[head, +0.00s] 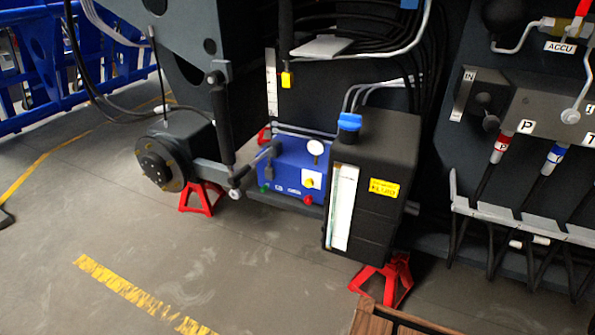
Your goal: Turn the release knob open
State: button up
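A blue box (285,165) sits low on the chassis, left of a black tank. On its front is a small yellow knob on a white plate (309,181). A red knob (308,199) is below it, and a green knob (265,188) is at the box's lower left. A round white gauge (315,147) stands at the box's upper right. I cannot tell for sure which knob is the release knob, nor how far any is turned. My gripper is not in view.
The black tank (375,150) with a blue cap (349,121) stands close right of the box. Red stands (202,198) support the chassis. A hub (162,163) juts out at left. A wood-edged object (375,318) shows at the bottom.

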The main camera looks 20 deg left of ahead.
aim_at(307, 200)
jog(key=i+j+u, duration=0.1)
jog(key=i, duration=0.35)
jog(key=i+j, duration=0.3)
jog(key=i, duration=0.15)
jog(key=u, duration=1.65)
